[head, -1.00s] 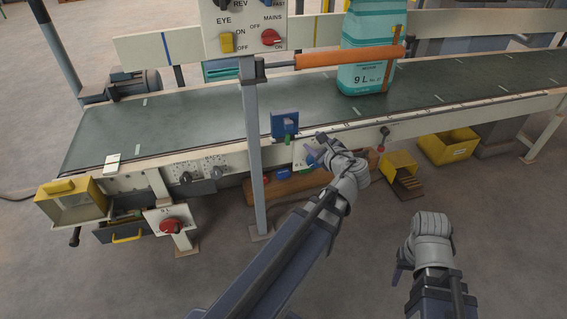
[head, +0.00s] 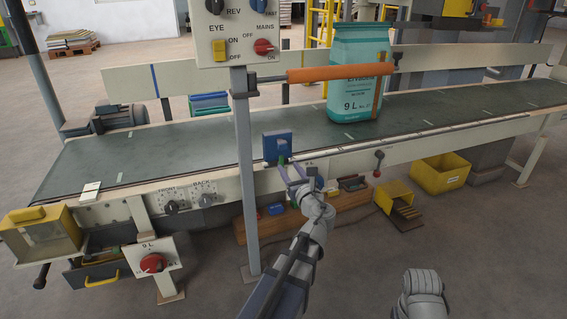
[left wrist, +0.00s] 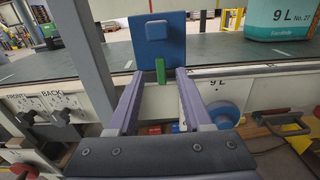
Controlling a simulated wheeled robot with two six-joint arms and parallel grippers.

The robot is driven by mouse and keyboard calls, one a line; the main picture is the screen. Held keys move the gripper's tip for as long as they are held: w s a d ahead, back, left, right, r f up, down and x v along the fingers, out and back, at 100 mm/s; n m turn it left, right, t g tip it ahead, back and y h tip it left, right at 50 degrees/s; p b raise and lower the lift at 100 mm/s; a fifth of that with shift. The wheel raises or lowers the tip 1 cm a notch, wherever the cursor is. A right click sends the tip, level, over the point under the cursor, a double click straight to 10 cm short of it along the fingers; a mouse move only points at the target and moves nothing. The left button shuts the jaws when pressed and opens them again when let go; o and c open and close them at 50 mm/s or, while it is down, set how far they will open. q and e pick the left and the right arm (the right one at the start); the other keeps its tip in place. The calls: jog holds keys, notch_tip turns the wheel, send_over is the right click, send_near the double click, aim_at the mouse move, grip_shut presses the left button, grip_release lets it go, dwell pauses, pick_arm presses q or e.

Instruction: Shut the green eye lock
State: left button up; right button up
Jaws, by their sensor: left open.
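The green eye lock (head: 282,159) is a small upright green tab at the lower edge of the blue eye block (head: 277,145) on the conveyor's near side. In the left wrist view the green lock (left wrist: 160,71) stands in front of the lower part of the blue block (left wrist: 158,42). My left gripper (head: 288,172) is open, just below and in front of the lock. In the left wrist view its two fingers lie left and right of the lock, with gaps on both sides. My right wrist shows at the lower right; its fingers cannot be made out.
A grey post (head: 245,170) with the switch panel (head: 240,32) stands left of the lock. A teal sack (head: 352,75) stands on the belt (head: 190,142) behind an orange roller (head: 340,73). A red-knobbed lever (head: 379,164) and yellow bins (head: 440,176) are to the right.

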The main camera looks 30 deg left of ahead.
aim_at(282, 157)
pick_arm(q)
jog(key=x, duration=0.5)
jog(key=shift+w+a, duration=0.3)
grip_shut()
dwell(0.4)
